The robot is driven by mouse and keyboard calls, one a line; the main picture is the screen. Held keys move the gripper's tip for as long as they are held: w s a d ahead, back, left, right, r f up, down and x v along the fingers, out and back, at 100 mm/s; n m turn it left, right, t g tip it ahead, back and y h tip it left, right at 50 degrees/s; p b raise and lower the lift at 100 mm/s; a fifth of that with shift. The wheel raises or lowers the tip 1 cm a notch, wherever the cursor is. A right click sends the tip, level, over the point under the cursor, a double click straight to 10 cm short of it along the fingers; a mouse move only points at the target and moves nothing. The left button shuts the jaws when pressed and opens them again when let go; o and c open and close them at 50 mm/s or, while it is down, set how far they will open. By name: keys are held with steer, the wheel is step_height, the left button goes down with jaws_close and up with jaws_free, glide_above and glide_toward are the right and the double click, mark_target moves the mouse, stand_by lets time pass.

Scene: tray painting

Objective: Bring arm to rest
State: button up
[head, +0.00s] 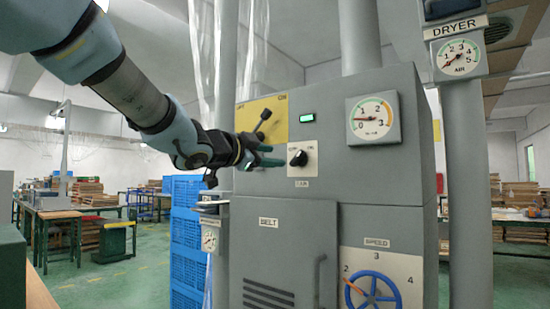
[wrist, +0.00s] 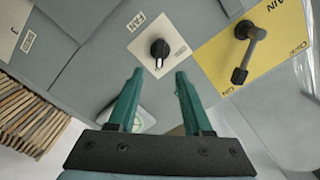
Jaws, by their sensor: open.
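My arm (head: 140,97) reaches from the upper left toward the grey control cabinet (head: 330,175). My gripper (head: 270,155) is open and empty, in front of the cabinet face beside the black fan knob (head: 297,157). In the wrist view, the two green fingers of my gripper (wrist: 156,80) are spread apart, with the fan knob (wrist: 160,48) beyond the gap between their tips. Whether a finger touches the panel cannot be told.
A black lever (head: 264,118) on a yellow plate is close above my gripper; it also shows in the wrist view (wrist: 245,48). A green lamp (head: 307,118), a gauge (head: 373,119) and a blue handwheel (head: 373,290) are on the cabinet. Blue crates (head: 188,230) stand left.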

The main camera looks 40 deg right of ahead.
stand_by(0.4)
steer(key=w+a+f+n+t+y+p, duration=0.2)
steer(key=w+a+f+n+t+y, duration=0.4)
steer(key=w+a+f, duration=0.45)
steer(key=w+a+f+n+y+p, duration=0.1)
steer(key=w+a+f+n+y, duration=0.15)
steer(key=a, duration=0.25)
steer(key=w+a+f+n+g+y, duration=0.1)
steer(key=a+f+n, duration=0.1)
steer(key=a+f, duration=0.25)
steer(key=w+a+f+n+y+p, duration=0.1)
steer(key=w+a+f+n+y, duration=0.15)
steer(key=a, duration=0.35)
steer(key=s+a+f+n+g+y+p, duration=0.1)
steer(key=s+a+f+n+g+y, duration=0.15)
steer(key=a+f, duration=0.35)
steer(key=s+a+f+n+g+y+p, duration=0.1)
steer(key=s+a+f+n+y, duration=0.15)
steer(key=a, duration=0.55)
steer(key=s+a+f+n+g+p, duration=0.1)
steer(key=s+a+f+n+g, duration=0.3)
steer(key=s+a, duration=0.4)
steer(key=s+f+n, duration=0.1)
steer(key=s+f, duration=0.1)
steer(key=s, duration=0.1)
steer(key=shift+s+a+p, duration=0.25)
steer(key=shift+p, duration=0.05)
steer(key=shift+f+g, duration=0.1)
steer(key=shift+g, duration=0.15)
